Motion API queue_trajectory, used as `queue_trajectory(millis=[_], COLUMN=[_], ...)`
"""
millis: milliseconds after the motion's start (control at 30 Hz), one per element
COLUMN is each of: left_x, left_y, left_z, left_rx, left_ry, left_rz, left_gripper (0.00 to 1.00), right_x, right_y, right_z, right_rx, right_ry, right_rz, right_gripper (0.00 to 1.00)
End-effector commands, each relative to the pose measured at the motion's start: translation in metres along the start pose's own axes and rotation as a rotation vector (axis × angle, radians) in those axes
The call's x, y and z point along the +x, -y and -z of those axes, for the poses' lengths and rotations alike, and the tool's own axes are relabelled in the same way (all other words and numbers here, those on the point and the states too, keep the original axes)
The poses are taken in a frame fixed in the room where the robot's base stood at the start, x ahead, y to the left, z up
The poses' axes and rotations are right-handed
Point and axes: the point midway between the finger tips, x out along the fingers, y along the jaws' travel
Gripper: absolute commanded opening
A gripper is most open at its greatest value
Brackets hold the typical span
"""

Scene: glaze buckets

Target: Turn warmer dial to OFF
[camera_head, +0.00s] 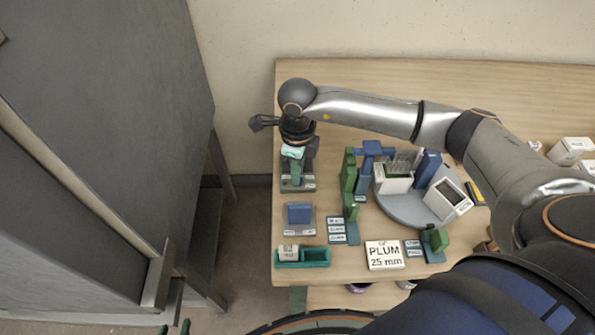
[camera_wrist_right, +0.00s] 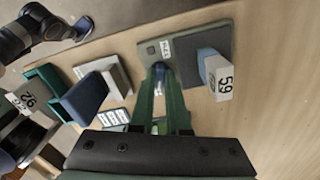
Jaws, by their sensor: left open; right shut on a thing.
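The warmer (camera_head: 287,185) is a small grey-green plate unit with a white label near the left edge of the table. It also shows in the right wrist view (camera_wrist_right: 215,40), where its label is too small to read. A light blue block with a "59" tag (camera_wrist_right: 224,80) stands on it. My right gripper (camera_wrist_right: 160,74) reaches down over the plate, its green fingers shut on a small dark blue dial between their tips. The fingers hide most of the dial, so its setting cannot be read. My left gripper (camera_head: 174,328) is open and empty at the bottom left, off the table.
A blue block on a grey stand (camera_head: 299,214) and a teal tray (camera_head: 316,257) are in front of the warmer. Green and blue holders (camera_head: 349,180), a grey turntable (camera_head: 408,208) and a PLUM 25 mm sign (camera_head: 384,255) stand to the right. A grey cabinet (camera_head: 110,120) fills the left.

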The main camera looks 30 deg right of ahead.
Motion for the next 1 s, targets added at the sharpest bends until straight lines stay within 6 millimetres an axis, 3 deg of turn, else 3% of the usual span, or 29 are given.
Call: queue_trajectory(millis=[767,800,1000], left_x=[0.0014,0.0014,0.0015], left_y=[0.0001,0.0001,0.0000], left_z=[-0.0022,-0.0022,-0.0023], left_rx=[0.000,0.000,0.000], left_ry=[0.001,0.001,0.001], left_rz=[0.000,0.000,0.000], left_gripper=[0.50,0.50,0.50], right_x=[-0.0009,-0.0009,-0.0006], right_y=[0.0011,0.0011,0.0007], right_z=[0.0005,0.0005,0.0003], right_rx=[0.103,0.103,0.101], right_ry=[-0.001,-0.001,-0.001], right_rz=[0.002,0.002,0.001], right_gripper=[0.00,0.18,0.41])
